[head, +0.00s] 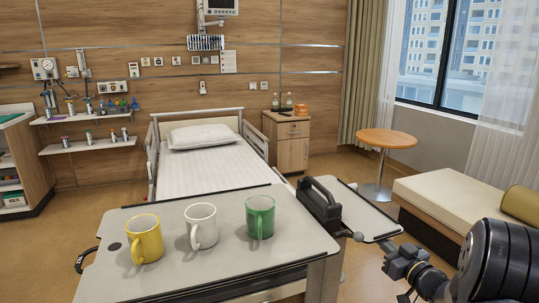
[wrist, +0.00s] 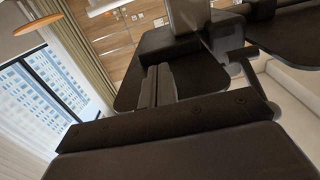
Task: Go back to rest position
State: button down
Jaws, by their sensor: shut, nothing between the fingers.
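My gripper (wrist: 161,86) shows in the wrist view, its two pale fingers together with nothing between them. In the head view my dark arm comes in at the lower right, beside the overbed table (head: 120,285); I cannot make out the fingers there. A yellow mug (head: 145,240), a white mug (head: 201,226) and a green mug (head: 260,217) stand upright on the table top, apart from my arm.
A black handle (head: 320,200) stands at the table's right side, with a lower side leaf (head: 362,215) beyond it. The bed (head: 215,170) lies behind. A round wooden table (head: 387,138) and beige couch (head: 450,198) are at right. Some floor shows between.

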jog(key=shift+x, duration=1.1)
jog(key=shift+w+r+p, duration=0.1)
jog(key=shift+r+p, duration=0.5)
jog(key=shift+r, duration=0.2)
notch_tip(320, 180, down, 12)
jog(key=b, duration=0.9)
jog(key=shift+r, duration=0.1)
